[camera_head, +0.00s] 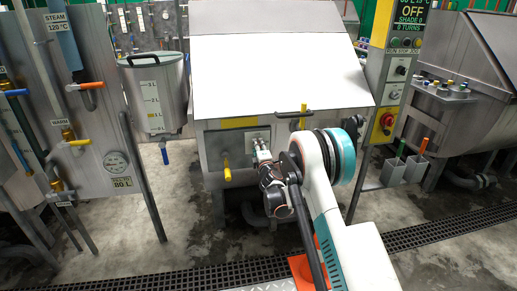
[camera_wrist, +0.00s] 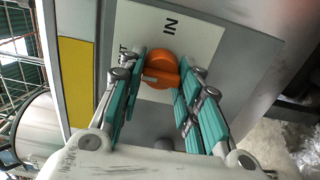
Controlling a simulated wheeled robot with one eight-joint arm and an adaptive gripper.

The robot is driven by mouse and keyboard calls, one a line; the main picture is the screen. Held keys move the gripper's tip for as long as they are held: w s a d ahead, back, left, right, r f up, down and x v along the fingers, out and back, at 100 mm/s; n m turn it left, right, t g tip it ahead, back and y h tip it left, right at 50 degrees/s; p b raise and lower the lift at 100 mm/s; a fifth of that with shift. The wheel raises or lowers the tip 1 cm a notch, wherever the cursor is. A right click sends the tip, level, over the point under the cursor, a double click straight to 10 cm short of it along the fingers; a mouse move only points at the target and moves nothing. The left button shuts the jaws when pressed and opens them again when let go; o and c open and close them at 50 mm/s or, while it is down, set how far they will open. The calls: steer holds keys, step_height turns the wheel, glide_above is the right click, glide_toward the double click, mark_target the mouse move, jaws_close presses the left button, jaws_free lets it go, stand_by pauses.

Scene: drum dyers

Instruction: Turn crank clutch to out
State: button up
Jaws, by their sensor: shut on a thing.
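The crank clutch knob (camera_wrist: 160,66) is orange and round with a raised bar, on a pale label plate (camera_wrist: 190,30) in the wrist view. "IN" shows on the plate; another word, ending in T, is mostly hidden by a finger. My gripper (camera_wrist: 160,82) is shut on the knob, with a teal finger on each side of it. In the head view my gripper (camera_head: 262,152) reaches the front of the steel dyeing machine (camera_head: 215,150), at the small plate (camera_head: 257,136); the knob is hidden there. I cannot tell exactly which word the knob points at.
A yellow valve handle (camera_head: 227,170) sits just left of my gripper. A dark crank arm with a yellow grip (camera_head: 303,112) is close on the right. A control post (camera_head: 390,75) with a red button stands further right. A measuring tank (camera_head: 152,95) hangs at left.

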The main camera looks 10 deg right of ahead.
stand_by(0.3)
steer(key=o, duration=1)
steer(key=shift+o, duration=0.2)
steer(key=shift+s, duration=0.1)
steer(key=s, duration=1.1)
steer(key=shift+s, duration=0.4)
